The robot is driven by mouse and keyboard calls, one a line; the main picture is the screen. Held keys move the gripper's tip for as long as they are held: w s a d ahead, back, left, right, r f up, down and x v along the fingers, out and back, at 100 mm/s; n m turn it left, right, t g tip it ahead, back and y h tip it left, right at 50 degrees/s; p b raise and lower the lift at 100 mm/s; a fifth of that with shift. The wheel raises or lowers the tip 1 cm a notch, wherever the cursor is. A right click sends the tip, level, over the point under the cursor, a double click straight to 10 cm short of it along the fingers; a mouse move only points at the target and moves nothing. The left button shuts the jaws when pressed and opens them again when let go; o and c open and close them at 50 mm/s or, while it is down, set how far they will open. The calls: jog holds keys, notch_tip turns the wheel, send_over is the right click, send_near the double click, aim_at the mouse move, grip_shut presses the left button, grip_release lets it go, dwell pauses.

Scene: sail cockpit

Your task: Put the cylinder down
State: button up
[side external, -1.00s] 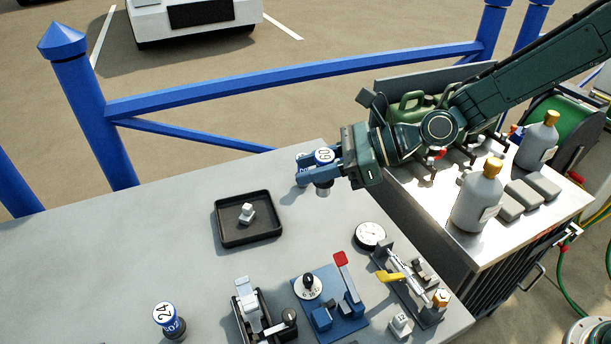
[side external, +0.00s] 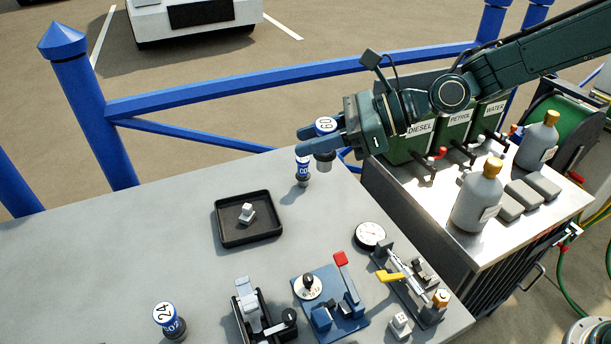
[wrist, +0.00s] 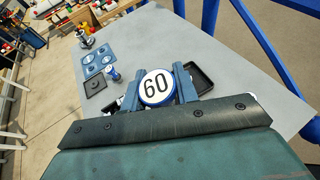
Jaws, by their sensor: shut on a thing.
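My gripper (side external: 325,142) is shut on a small cylinder with a blue-rimmed white top marked 60 (side external: 325,126). The cylinder is upright and held above the far right part of the grey table (side external: 120,250). In the wrist view its round 60 face (wrist: 157,87) sits between the two blue fingers. A second cylinder with a blue and white band (side external: 302,172) stands on the table just below and left of the held one.
A black tray (side external: 220,236) with a small pale block is left of the gripper. A round gauge (side external: 370,235), a blue switch plate (side external: 335,318) and clamps line the front right. Fuel cans (side external: 425,145) and grey bottles (side external: 478,198) stand on the right bench. The table's left is clear.

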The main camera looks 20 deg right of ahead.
jog(key=w+d+f+m+t+h, duration=0.1)
jog(key=w+d+m+t+h, duration=0.3)
jog(key=d, duration=0.7)
jog(key=w+d+f+m, duration=0.1)
jog(key=w+d, duration=0.5)
jog(key=d, duration=0.5)
jog(key=w+d+f+m+t+h, duration=0.1)
jog(key=w+d+m+t+h, duration=0.2)
jog(key=d, duration=0.7)
jog(key=s+d+f+m+h, duration=0.2)
jog(key=s+d+m+h, duration=0.15)
jog(key=d, duration=1.35)
jog(key=s+d+f+m+h, duration=0.2)
jog(key=d+m+h, duration=0.15)
jog(key=d, duration=1.35)
jog(key=shift+t, duration=0.3)
jog(key=shift+w+d+f, duration=0.1)
jog(key=shift+f, duration=4.85)
jog(key=shift+w+d+f, duration=0.1)
jog(key=shift+f, duration=4.8)
jog(key=shift+f, duration=0.15)
jog(key=o, duration=1)
jog(key=shift+o, duration=0.2)
